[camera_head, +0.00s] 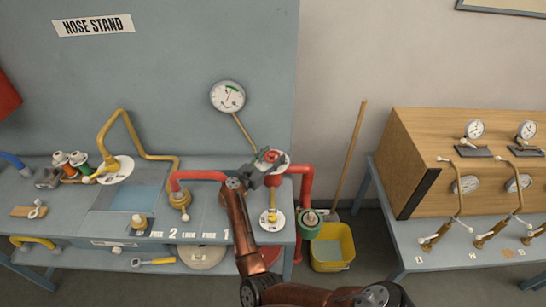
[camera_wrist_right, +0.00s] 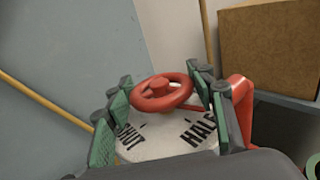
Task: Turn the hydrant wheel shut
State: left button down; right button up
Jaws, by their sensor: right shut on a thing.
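The red hydrant wheel (camera_head: 270,155) stands at the right end of the blue bench, with a white plate under it. In the right wrist view the wheel (camera_wrist_right: 161,92) lies between the green pads of my right gripper (camera_wrist_right: 162,82). The white plate (camera_wrist_right: 160,142) there shows the words HALF and, partly hidden, SHUT. My right gripper (camera_head: 262,171) is shut on the wheel's rim, its arm rising from below. My left gripper is not in view.
A red pipe (camera_head: 304,185) runs close beside the wheel on the right. A round gauge (camera_head: 228,96) on a brass stem stands behind it. A yellow bucket (camera_head: 332,246) and a wooden pole (camera_head: 350,150) stand right of the bench. A wooden cabinet (camera_head: 405,165) is farther right.

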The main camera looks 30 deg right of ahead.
aim_at(273, 154)
jog(key=shift+s+d, duration=0.1)
jog(key=shift+d, duration=0.15)
jog(key=o, duration=1)
jog(key=shift+o, duration=0.9)
jog(key=shift+a, duration=0.15)
jog(key=shift+r, duration=0.15)
notch_tip(273, 154, up, 10)
jog(key=shift+f, duration=0.1)
